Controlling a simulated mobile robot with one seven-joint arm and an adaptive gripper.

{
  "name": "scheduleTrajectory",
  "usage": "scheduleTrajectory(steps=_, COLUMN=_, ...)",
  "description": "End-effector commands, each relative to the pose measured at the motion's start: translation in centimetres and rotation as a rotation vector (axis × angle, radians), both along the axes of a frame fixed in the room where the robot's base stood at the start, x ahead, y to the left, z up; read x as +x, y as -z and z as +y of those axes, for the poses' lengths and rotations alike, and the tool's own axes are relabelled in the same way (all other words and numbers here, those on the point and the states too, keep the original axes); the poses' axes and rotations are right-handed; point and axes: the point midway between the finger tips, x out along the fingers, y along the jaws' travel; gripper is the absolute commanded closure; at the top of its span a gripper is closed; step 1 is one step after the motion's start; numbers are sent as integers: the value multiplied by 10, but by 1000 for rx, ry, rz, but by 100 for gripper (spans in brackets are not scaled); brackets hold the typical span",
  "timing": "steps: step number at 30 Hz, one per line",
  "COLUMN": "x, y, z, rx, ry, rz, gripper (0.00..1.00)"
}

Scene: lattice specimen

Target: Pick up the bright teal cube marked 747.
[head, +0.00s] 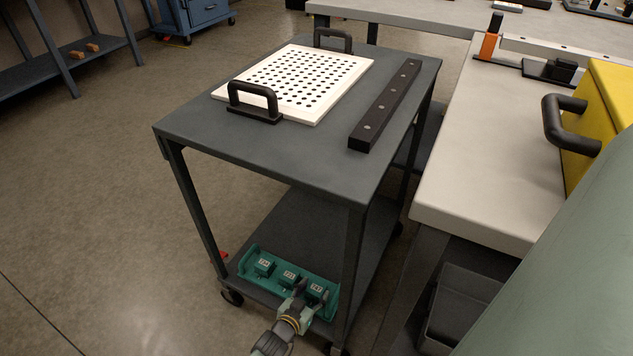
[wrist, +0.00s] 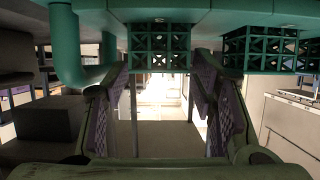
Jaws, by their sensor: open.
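A teal tray (head: 246,277) stands on the cart's lower shelf and holds a row of three cubes, a left cube (head: 264,266), a middle cube (head: 289,276) and a right cube (head: 317,288). Their pale labels are too small to read, so I cannot tell which is 747. My gripper (head: 307,297) is at the right cube. In the wrist view, which looks upside down, my gripper (wrist: 163,105) is open, its fingers on either side of a teal lattice cube (wrist: 158,45). I cannot tell whether they touch it. Another lattice cube (wrist: 258,47) is to the right.
The cart's tabletop (head: 240,150) overhangs the tray, and a front leg (head: 352,270) rises beside it. A white perforated plate (head: 300,82) and a black bar (head: 385,105) lie on top. A pale bench (head: 490,170) stands at the right.

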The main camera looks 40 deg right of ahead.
Motion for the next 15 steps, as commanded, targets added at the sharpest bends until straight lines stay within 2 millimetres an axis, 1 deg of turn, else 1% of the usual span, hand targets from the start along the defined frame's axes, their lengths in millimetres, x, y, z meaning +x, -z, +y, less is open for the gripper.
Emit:
scheduleTrajectory(steps=1, x=1, y=2, z=-10, rx=-2, ry=4, rz=1, gripper=48)
scheduleTrajectory(steps=6, x=9, y=10, z=-25, rx=0, ry=1, rz=0, gripper=48)
scheduleTrajectory(steps=9, x=10, y=11, z=-29, rx=-1, ry=1, rz=0, gripper=48)
scheduleTrajectory(steps=15, x=11, y=11, z=-28, rx=-1, ry=0, rz=0, gripper=49)
